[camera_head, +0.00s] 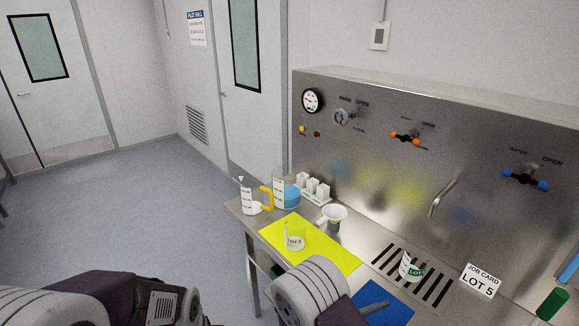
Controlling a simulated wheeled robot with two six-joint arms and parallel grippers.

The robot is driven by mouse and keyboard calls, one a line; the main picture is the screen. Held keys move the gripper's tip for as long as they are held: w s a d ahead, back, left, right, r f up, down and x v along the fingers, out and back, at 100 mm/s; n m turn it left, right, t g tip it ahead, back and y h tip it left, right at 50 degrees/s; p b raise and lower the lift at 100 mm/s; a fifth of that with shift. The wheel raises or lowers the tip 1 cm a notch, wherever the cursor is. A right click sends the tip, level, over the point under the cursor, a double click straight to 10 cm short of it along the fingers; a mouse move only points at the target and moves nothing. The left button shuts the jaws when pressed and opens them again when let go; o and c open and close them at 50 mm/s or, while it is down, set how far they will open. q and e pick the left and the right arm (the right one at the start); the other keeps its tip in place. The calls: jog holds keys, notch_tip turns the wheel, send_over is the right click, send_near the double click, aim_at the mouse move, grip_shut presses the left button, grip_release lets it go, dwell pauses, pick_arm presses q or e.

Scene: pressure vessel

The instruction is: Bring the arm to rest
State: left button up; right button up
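Parts of my own arms show along the bottom edge: dark links with grey joints at the lower left, and a white banded joint with a dark link at the bottom centre. I cannot make out the fingers of either gripper, and nothing held is visible. A clear beaker (296,243) stands upright on the yellow mat (335,252). A green-labelled beaker (410,268) stands on the slotted drain (388,262). The blue mat (392,316) is partly hidden by my arm.
At the bench's far left are a white flask (249,203), a jug of blue liquid (288,195) and a rack of white blocks (316,190). A funnel (334,213) stands nearby. Behind is a steel panel (370,150) with valves; a job card (481,280) reads LOT 5. Open floor (110,215) lies left.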

jog(key=s+d+m+g, duration=0.2)
jog(key=s+m+g, duration=0.1)
jog(key=s+d+m+g, duration=0.1)
jog(key=shift+s+f+g+y, duration=0.2)
jog(key=shift+s+g+y, duration=0.1)
jog(key=shift+g, duration=0.1)
jog(key=s+m+g, duration=0.1)
jog(key=s+m+g+y, duration=0.1)
jog(key=s+m, duration=0.1)
jog(key=shift+s+d+f+g, duration=0.1)
jog(key=shift+s+f+g, duration=0.1)
jog(key=shift+s+g, duration=0.1)
jog(key=s+a+f+m+g+y, duration=0.2)
jog(key=s+a+m+g+y, duration=0.1)
jog(key=s+m+y, duration=0.2)
jog(key=w+a+r+m+t+y, duration=0.2)
jog(key=w+a+m+t+y, duration=0.3)
jog(key=m, duration=0.5)
jog(key=w+a+y, duration=0.1)
jog(key=a+y, duration=0.1)
jog(key=y, duration=0.1)
jog(key=shift+a+r+y, duration=0.25)
jog(key=shift+y, duration=0.15)
